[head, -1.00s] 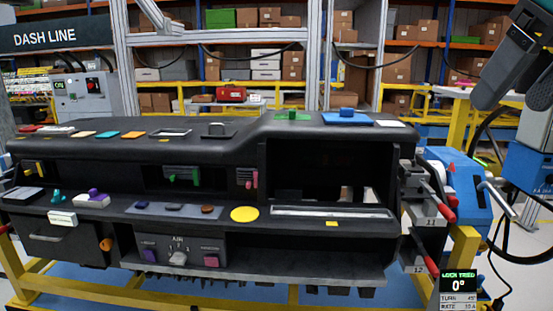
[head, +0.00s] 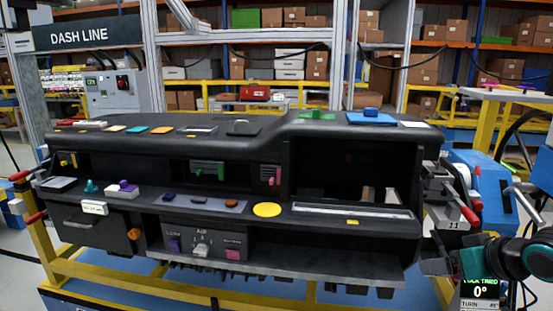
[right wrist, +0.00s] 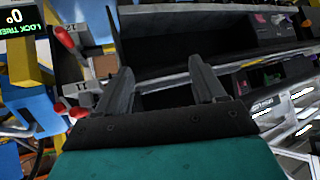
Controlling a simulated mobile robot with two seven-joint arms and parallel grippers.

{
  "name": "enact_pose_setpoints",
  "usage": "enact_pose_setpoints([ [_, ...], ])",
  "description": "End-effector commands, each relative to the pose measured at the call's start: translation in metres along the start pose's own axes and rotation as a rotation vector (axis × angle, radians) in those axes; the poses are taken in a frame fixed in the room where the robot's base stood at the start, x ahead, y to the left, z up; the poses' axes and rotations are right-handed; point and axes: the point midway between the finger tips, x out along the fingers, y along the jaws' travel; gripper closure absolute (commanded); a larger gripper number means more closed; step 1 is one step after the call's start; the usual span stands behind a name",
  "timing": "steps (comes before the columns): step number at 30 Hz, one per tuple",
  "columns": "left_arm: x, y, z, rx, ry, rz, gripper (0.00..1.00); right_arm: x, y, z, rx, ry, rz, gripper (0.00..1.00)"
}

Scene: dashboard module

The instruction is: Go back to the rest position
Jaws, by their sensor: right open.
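The black dashboard module (head: 230,150) lies across the middle of the head view on a yellow frame. My right gripper (head: 432,262) is low at the right of the head view, in front of the module's right end and beside the lock display (head: 481,288), which it partly covers. In the right wrist view its two fingers (right wrist: 162,85) stand apart with nothing between them, and the module (right wrist: 165,35) shows beyond them. My left gripper is in neither view.
Red-handled clamps marked 11 (head: 453,208) are at the module's right end, close to my right arm. A blue unit (head: 490,185) stands behind them. A yellow rail (head: 200,285) runs along the front. Shelves with boxes (head: 420,70) are far behind.

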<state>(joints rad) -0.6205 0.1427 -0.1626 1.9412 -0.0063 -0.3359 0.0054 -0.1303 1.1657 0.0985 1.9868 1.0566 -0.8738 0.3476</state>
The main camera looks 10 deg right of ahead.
Motion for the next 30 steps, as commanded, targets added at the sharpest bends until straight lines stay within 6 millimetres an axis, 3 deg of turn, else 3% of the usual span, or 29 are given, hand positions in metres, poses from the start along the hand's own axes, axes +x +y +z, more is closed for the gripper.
enact_pose_setpoints([
  [1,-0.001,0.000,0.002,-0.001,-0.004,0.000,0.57,0.019,-0.006,0.029,0.005,0.002,-0.012,0.31],
  [6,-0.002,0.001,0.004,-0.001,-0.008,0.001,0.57,0.062,-0.032,0.113,-0.031,0.033,-0.017,0.31],
  [11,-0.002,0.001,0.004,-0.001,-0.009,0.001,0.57,0.085,-0.076,0.187,-0.071,0.062,-0.018,0.31],
  [15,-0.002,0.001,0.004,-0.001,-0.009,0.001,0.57,0.090,-0.124,0.241,-0.113,0.089,-0.015,0.31],
  [18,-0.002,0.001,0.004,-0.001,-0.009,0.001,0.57,0.089,-0.156,0.266,-0.142,0.109,-0.012,0.31],
  [22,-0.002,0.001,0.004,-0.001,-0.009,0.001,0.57,0.086,-0.185,0.283,-0.172,0.129,-0.006,0.31],
  [30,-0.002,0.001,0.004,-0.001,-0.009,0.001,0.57,0.083,-0.199,0.290,-0.191,0.140,-0.001,0.31],
])
